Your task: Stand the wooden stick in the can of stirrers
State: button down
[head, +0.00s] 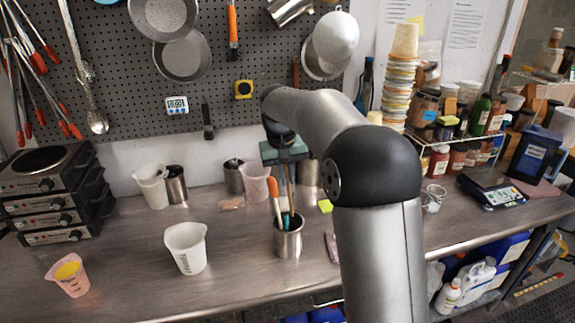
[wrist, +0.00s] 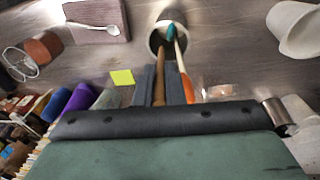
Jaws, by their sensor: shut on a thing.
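The metal can of stirrers (head: 288,243) stands upright on the steel bench, and its round mouth shows in the wrist view (wrist: 153,44). My gripper (head: 286,163) is above the can, shut on the wooden stick (head: 289,187). In the wrist view the stick (wrist: 158,88) runs between the fingers toward the can's mouth. Its lower end is at the mouth; how deep it reaches is hidden.
A white beaker (head: 187,248) stands left of the can, and a pink cup with yellow contents (head: 69,275) is farther left. Metal and plastic cups stand behind.

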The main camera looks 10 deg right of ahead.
aim_at(290, 200)
jog(key=shift+w+d+f+b, duration=0.2)
jog(key=shift+w+f+b, duration=0.3)
jog(key=shift+f, duration=1.05)
jog(key=shift+w+d+f+b, duration=0.3)
jog(key=shift+f+b, duration=0.45)
jog(key=shift+f, duration=0.85)
jog(key=shift+w+d+f+b, duration=0.1)
jog(key=shift+w+f+b, duration=0.45)
jog(key=shift+f, duration=1)
jog(key=shift+s, duration=0.1)
jog(key=c, duration=1.4)
grip_release()
jog(key=shift+c, duration=0.2)
notch_tip(290, 200, up, 17)
jog(key=s+a, duration=0.1)
jog(key=a, duration=0.1)
jog(key=shift+s+b, duration=0.3)
jog(key=shift+b, duration=0.15)
jog(key=shift+a+r, duration=0.1)
jog(key=s+d+f, duration=0.1)
jog(key=s+f, duration=0.5)
jog(key=s, duration=0.6)
jog(key=s+d+f+y, duration=0.1)
jog(key=s+f, duration=0.6)
jog(key=s, duration=0.5)
jog(key=s+d+f, duration=0.1)
jog(key=s+f, duration=0.6)
jog(key=s, duration=0.5)
jog(key=shift+s+d, duration=0.25)
jog(key=shift+d, duration=0.15)
